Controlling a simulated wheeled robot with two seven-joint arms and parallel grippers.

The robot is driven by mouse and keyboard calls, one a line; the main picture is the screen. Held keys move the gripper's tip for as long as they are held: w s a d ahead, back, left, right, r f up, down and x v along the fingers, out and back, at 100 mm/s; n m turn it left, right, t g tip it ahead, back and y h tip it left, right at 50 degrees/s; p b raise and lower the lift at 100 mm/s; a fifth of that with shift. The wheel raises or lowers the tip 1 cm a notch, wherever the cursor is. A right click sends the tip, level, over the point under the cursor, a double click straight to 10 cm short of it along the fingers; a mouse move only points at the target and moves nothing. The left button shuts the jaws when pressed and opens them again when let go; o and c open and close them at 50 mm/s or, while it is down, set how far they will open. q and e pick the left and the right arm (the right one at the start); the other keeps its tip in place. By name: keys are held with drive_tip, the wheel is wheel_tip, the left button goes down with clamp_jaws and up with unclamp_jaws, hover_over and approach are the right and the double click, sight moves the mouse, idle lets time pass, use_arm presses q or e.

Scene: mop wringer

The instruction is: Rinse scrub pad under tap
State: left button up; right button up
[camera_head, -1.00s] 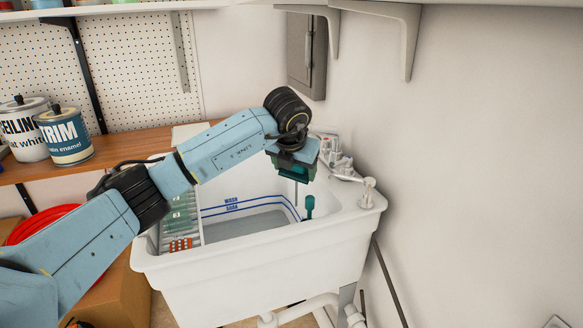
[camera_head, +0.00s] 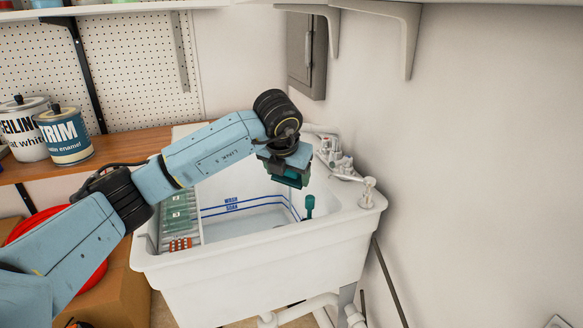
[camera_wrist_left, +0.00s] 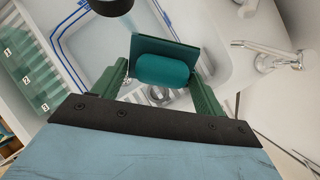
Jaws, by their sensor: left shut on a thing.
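In the head view my left gripper (camera_head: 288,172) hangs over the basin, near its back right side. It is shut on the scrub pad (camera_head: 290,180), a flat dark teal piece with a rounded teal grip. In the left wrist view the pad (camera_wrist_left: 168,68) sits between the two green fingers of the gripper (camera_wrist_left: 162,85). The tap's fittings (camera_head: 335,155) are on the right rim of the white sink (camera_head: 255,285), to the right of my gripper. The spout's outlet is hard to make out behind my wrist. My right gripper is not in view.
A clear rack (camera_head: 180,215) with numbered green slots lies along the sink's left side. A teal upright piece (camera_head: 309,206) stands at the basin's right. A white dispenser (camera_head: 368,192) is on the right rim. The basin has blue lines marked WASH and SOAK (camera_head: 232,206).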

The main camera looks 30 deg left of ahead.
use_arm(q)
drive_tip(key=s, duration=0.1)
drive_tip(key=s+d, duration=0.1)
drive_tip(key=s, duration=0.3)
drive_tip(key=shift+d, duration=0.4)
idle(1.1)
drive_tip(key=s+d+r+p, duration=0.1)
drive_tip(key=s+r, duration=0.3)
drive_tip(key=shift+s+d, duration=0.35)
drive_tip(key=shift+d, duration=0.05)
